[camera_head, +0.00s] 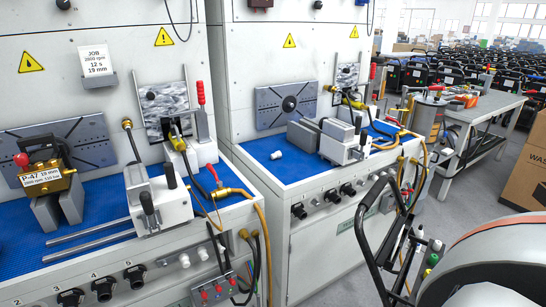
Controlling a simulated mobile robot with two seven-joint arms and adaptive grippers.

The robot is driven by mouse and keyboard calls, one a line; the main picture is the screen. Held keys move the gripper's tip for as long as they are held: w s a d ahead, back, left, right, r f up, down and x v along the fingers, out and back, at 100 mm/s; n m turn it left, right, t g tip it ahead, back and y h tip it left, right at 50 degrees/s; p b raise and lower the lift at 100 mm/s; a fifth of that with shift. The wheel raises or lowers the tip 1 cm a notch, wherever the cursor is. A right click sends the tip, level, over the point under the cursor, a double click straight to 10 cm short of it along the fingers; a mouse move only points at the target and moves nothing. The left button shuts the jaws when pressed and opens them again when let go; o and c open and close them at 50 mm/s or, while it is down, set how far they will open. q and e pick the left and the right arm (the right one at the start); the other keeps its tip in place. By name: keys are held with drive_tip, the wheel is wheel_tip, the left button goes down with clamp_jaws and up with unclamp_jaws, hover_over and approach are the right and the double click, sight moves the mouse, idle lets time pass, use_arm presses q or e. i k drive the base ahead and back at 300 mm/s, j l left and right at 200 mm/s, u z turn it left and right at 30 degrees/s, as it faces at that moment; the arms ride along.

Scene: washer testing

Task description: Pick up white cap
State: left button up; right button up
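A small white cap (277,155) lies on the blue mat of the right test bench, left of the grey clamp block and below the slotted grey plate. It is small in the picture, and its fine shape is hard to tell. Nothing touches it. Neither of my grippers can be seen in the head view.
The right bench's blue mat (262,147) is bare around the cap. A grey vise (342,140) stands to its right. The left bench holds a brass part (48,180) and a clamp (158,200). A black curved handle (362,235) stands in front at right.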

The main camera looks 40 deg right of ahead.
sight(278, 155)
drive_tip(key=z, duration=0.45)
drive_tip(key=j+z, duration=0.2)
drive_tip(key=z, duration=0.25)
drive_tip(key=i+j+z, duration=0.1)
drive_tip(key=z, duration=0.4)
